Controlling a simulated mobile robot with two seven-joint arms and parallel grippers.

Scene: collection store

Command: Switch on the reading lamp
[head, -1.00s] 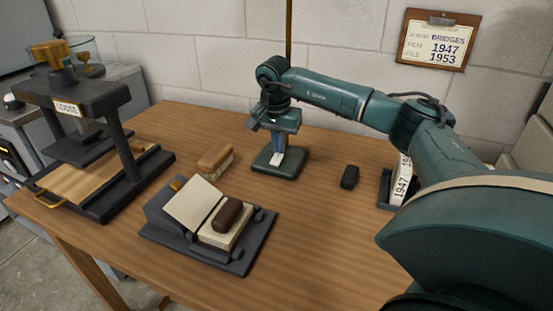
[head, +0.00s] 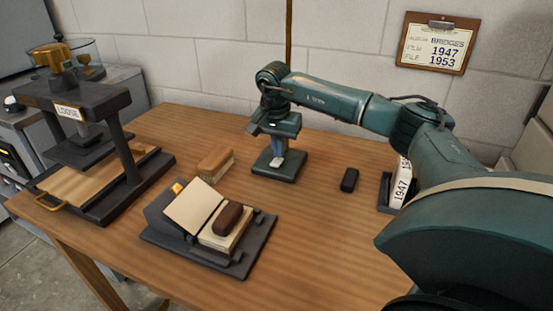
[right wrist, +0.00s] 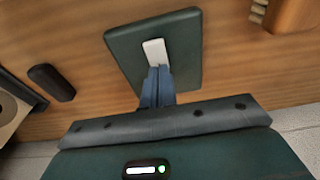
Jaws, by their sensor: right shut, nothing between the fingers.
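The reading lamp shows as a dark green square base (head: 288,174) on the wooden table near the wall, with a brass pole (head: 289,30) rising behind; the lamp's head is out of view. A white switch plate (right wrist: 154,50) sits on top of the base. My right gripper (head: 278,160) points down over the base, its blue fingers closed together and empty. In the right wrist view the fingertips (right wrist: 158,72) are at the near end of the switch; I cannot tell whether they touch it. My left gripper is not in view.
A black press labelled LOOSE (head: 75,95) stands at the left. A wooden-backed brush (head: 215,164) and a dark cradle (head: 185,255) with an open book lie nearer. A small black object (head: 349,180) and a white file marked 1947 (head: 401,185) are right of the lamp.

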